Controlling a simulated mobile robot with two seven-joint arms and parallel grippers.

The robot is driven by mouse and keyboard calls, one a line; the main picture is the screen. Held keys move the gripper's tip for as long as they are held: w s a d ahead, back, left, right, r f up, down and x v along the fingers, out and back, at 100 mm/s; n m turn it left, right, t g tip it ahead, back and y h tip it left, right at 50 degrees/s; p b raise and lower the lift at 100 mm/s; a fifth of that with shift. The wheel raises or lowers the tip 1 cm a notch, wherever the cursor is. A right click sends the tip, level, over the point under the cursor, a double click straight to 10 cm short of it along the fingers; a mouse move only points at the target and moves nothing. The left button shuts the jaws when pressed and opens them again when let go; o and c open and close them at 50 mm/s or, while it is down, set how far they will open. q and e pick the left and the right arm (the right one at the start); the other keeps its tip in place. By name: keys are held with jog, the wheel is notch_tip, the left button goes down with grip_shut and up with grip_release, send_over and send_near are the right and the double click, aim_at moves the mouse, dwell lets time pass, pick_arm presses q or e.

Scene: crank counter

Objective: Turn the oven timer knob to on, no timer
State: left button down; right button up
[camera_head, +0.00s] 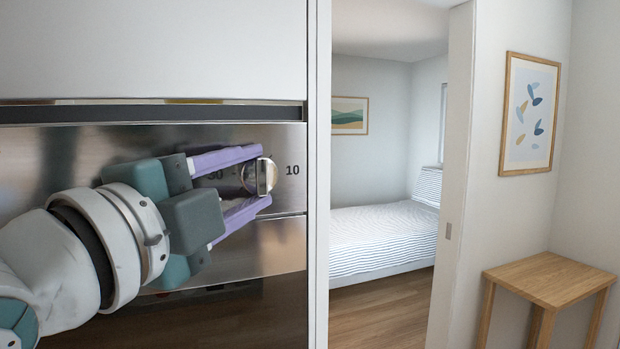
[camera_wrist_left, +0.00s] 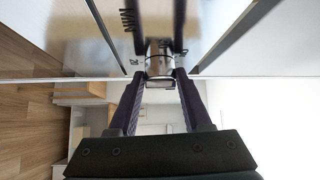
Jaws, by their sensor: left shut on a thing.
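The oven timer knob (camera_head: 268,176) is a round metal knob with a raised grip bar, on the brushed steel oven panel (camera_head: 85,158). The number 10 shows to its right and 30 to its left, partly behind my fingers. My left gripper (camera_head: 265,177) has one purple finger above the grip bar and one below, shut on it. In the left wrist view the knob (camera_wrist_left: 159,66) sits between the two dark fingertips (camera_wrist_left: 159,80). The knob's pointer and its other marks cannot be made out. My right gripper is not in view.
A white cabinet front (camera_head: 150,45) is above the panel, and a dark oven door (camera_head: 240,315) is below. A white upright edge (camera_head: 318,170) stands right of the panel. Further right are a doorway to a bed (camera_head: 385,238) and a wooden table (camera_head: 550,280).

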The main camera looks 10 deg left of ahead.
pick_arm(q)
jog(key=shift+f+t+b, duration=0.2)
jog(key=shift+t+b, duration=0.2)
jog(key=shift+b, duration=0.25)
jog(key=n+t+b, duration=0.1)
jog(key=n+b, duration=0.1)
jog(key=b, duration=0.1)
jog(key=n+t+y+b, duration=0.1)
jog(key=n+b, duration=0.1)
jog(key=b, duration=0.2)
jog(key=f+n+t+y+b, duration=0.1)
jog(key=n+t+b, duration=0.1)
jog(key=b, duration=0.1)
jog(key=shift+w+d+n+b, duration=0.15)
jog(key=shift+n+b, duration=0.15)
jog(key=shift+r+n+t+y+b, duration=0.2)
jog(key=shift+n+t+y+b, duration=0.3)
jog(key=shift+n+y+b, duration=0.4)
jog(key=shift+c, duration=1.8)
grip_release()
